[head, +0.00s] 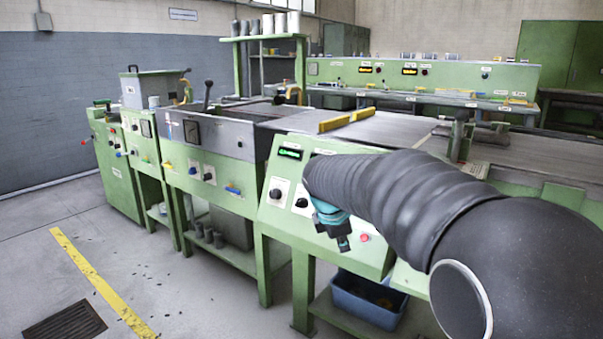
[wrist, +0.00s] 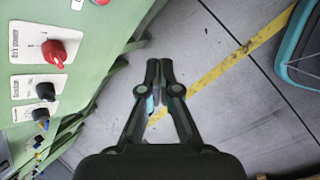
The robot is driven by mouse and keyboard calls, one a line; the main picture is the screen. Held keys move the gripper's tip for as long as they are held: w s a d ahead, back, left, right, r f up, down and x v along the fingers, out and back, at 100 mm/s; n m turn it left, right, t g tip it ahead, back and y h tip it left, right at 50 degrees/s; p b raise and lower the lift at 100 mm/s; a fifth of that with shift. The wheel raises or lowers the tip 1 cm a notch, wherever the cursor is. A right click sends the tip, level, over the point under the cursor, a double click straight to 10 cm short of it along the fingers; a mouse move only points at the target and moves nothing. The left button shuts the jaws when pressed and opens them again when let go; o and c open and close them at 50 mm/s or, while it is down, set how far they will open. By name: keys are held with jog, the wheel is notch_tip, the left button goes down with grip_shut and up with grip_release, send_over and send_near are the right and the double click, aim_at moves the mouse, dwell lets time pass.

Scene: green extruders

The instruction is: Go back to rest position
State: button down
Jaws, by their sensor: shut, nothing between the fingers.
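My gripper (wrist: 159,72) is shut and empty in the wrist view, its fingertips together over the grey floor. In the head view my gripper (head: 343,243) shows only partly past my dark ribbed arm, in front of the green control panel (head: 287,222). The wrist view shows a panel face (wrist: 100,25) on the left with a red knob (wrist: 54,50) and two black knobs. The fingers look apart from the panel.
The green extruder line (head: 225,165) runs across the head view. A blue bin (head: 368,300) sits on the lower shelf. Open floor (head: 190,300) with a yellow stripe (head: 95,280) and a drain grate (head: 65,323) lies at left. A teal-edged object (wrist: 300,45) stands at right in the wrist view.

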jog(key=s+d+f+m+y, duration=0.1)
jog(key=s+d+m, duration=0.1)
jog(key=s+m, duration=0.7)
jog(key=s+d+f+m+t+y, duration=0.1)
jog(key=s+m, duration=0.8)
jog(key=s, duration=1.3)
jog(key=d+y, duration=0.1)
jog(key=d, duration=0.1)
jog(key=shift+s+d+m, duration=0.3)
jog(key=shift+s+m, duration=0.05)
jog(key=shift+m, duration=0.05)
jog(key=shift+a+f, duration=0.1)
